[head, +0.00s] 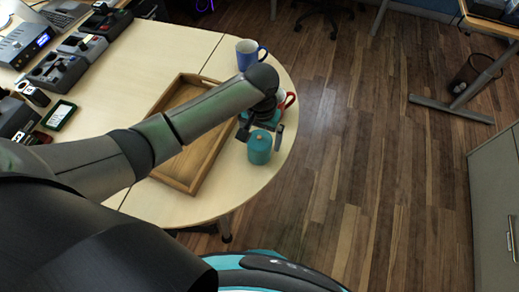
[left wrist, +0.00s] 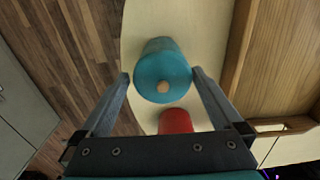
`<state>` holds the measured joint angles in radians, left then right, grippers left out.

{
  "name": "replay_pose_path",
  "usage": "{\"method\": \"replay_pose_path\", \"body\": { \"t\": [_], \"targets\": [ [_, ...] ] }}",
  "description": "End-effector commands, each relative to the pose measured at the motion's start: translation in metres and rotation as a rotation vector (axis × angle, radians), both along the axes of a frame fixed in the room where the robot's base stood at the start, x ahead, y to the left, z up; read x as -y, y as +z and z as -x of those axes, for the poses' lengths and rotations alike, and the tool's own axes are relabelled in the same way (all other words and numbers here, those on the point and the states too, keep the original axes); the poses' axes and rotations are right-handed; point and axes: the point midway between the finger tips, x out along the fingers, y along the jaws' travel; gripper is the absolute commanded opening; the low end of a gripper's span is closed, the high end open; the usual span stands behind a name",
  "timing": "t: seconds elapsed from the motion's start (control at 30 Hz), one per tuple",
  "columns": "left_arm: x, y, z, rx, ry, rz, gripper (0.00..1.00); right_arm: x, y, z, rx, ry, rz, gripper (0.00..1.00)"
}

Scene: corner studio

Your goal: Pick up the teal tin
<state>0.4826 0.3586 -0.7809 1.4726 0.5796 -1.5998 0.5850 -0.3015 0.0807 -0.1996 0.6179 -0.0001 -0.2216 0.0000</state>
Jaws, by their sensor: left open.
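The teal tin (head: 259,152), a round canister with a small light knob on its lid, stands upright near the rounded edge of the pale table. It also shows in the left wrist view (left wrist: 162,62). My left gripper (head: 260,132) is open over the tin. In the left wrist view its two fingertips (left wrist: 160,76) are on either side of the tin's lid, with gaps visible, and nothing is gripped. How far the fingertips are above or beside the tin's wall is hard to tell. My right gripper is not in view.
A red mug (head: 289,101), partly hidden by my wrist, stands just behind the tin; red also shows close by in the left wrist view (left wrist: 175,121). A blue mug (head: 246,54) stands farther back. A wooden tray (head: 178,184) lies left of the tin. Floor is open to the right.

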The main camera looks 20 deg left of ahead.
Motion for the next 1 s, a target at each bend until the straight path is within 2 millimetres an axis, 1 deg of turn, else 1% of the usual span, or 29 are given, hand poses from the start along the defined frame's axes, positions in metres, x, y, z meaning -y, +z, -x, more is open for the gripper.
{"method": "replay_pose_path", "body": {
  "t": [0.1,0.3,0.37,0.47,0.67,0.77,1.0],
  "targets": [
    [-0.001,-0.012,0.002,-0.001,0.0,-0.001,1.0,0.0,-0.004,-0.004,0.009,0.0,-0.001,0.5],
    [-0.004,-0.043,0.005,-0.002,0.001,-0.001,1.0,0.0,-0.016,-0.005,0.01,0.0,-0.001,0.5],
    [-0.004,-0.049,0.005,-0.001,0.001,-0.001,1.0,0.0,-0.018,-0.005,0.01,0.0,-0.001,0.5],
    [-0.004,-0.053,0.005,0.0,0.0,-0.001,1.0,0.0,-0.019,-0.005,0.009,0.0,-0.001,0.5],
    [-0.004,-0.052,0.005,0.001,-0.001,-0.001,1.0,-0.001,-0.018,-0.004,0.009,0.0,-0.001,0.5],
    [-0.004,-0.052,0.005,0.001,-0.001,-0.001,0.9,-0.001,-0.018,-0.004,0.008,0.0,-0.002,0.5],
    [-0.004,-0.052,0.005,0.001,0.0,0.0,0.63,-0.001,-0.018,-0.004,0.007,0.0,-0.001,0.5]
  ]
}}
